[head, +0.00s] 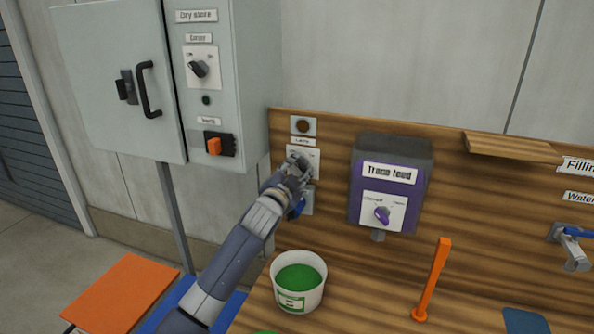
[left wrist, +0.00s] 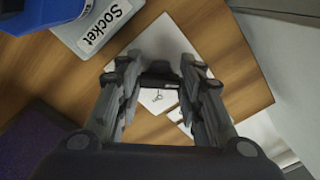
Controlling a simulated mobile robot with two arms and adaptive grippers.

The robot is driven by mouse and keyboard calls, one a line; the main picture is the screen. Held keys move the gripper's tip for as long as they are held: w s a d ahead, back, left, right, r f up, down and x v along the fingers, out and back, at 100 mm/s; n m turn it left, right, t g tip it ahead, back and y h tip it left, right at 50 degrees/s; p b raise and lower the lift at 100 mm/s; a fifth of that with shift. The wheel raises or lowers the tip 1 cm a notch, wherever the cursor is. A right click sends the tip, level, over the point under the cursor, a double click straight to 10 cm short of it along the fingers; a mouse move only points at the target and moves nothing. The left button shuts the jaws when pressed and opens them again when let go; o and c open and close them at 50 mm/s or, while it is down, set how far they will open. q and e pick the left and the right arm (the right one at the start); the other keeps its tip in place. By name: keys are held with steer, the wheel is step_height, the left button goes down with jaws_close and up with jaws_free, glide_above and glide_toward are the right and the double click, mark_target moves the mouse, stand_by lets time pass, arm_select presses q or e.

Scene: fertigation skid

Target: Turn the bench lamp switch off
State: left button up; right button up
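The lamp switch plate (head: 314,164) is a white plate on the wooden backboard, under a small label and a round dark lamp (head: 302,125). My left gripper (head: 298,162) is in front of the plate and hides most of it. In the left wrist view, the white plate (left wrist: 158,38) lies beyond the fingers. My left gripper (left wrist: 160,80) has its fingers apart, with a dark piece (left wrist: 160,76) between the tips, apparently the switch. I cannot tell whether the fingers touch it, or which way it is set. My right gripper is not in view.
A socket (head: 308,201) with a blue cover is just below; its label (left wrist: 104,26) shows in the wrist view. A purple Trace feed box (head: 359,183) is to the right, a grey cabinet (head: 110,80) to the left. A white tub (head: 298,299) stands on the bench.

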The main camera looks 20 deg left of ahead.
arm_select(q)
steer(key=o, duration=0.4)
steer(key=shift+o, duration=0.2)
steer(key=shift+s, duration=0.15)
steer(key=s, duration=1.1)
steer(key=shift+s+a, duration=0.25)
steer(key=shift+s, duration=0.1)
